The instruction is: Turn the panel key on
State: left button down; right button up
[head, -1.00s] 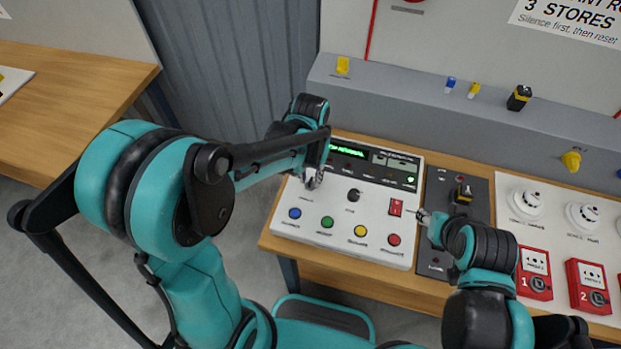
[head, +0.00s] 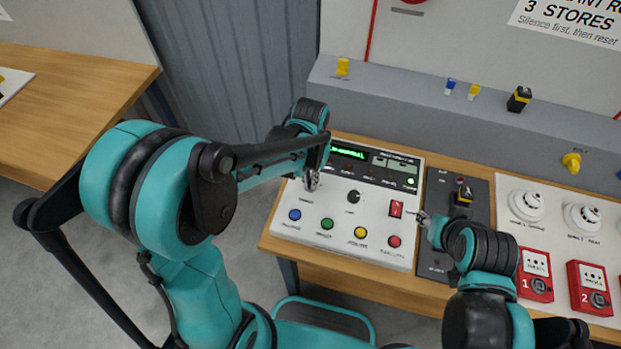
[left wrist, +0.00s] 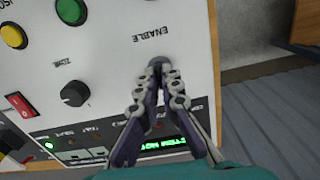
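The white control panel (head: 376,206) lies on the wooden bench, with a lit green display at its back. My left gripper (head: 312,182) is over the panel's left side. In the left wrist view, the fingertips of my left gripper (left wrist: 158,76) close in around the small dark panel key (left wrist: 157,62), beside the ENABLE lettering. The fingertips hide most of the key, so its angle cannot be told. My right gripper (head: 424,217) is by the panel's right edge, near the red rocker switch (head: 396,209); its fingers are too small to judge.
A black knob (head: 353,196) and several coloured buttons, such as the blue button (head: 295,214), sit on the panel. A dark plate (head: 435,262) with a black-and-yellow device, then detectors and red call points (head: 535,274), stand to the right. A grey ledge (head: 400,95) runs behind.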

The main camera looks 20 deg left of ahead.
pick_arm(q)
jog(key=m, duration=0.5)
jog(key=shift+m, duration=0.3)
jog(key=m, duration=0.5)
jog(key=shift+m, duration=0.4)
jog(key=c, duration=1.7)
grip_release()
jog(key=shift+r, duration=0.1)
notch_tip(320, 180, up, 12)
jog(key=shift+f, duration=0.1)
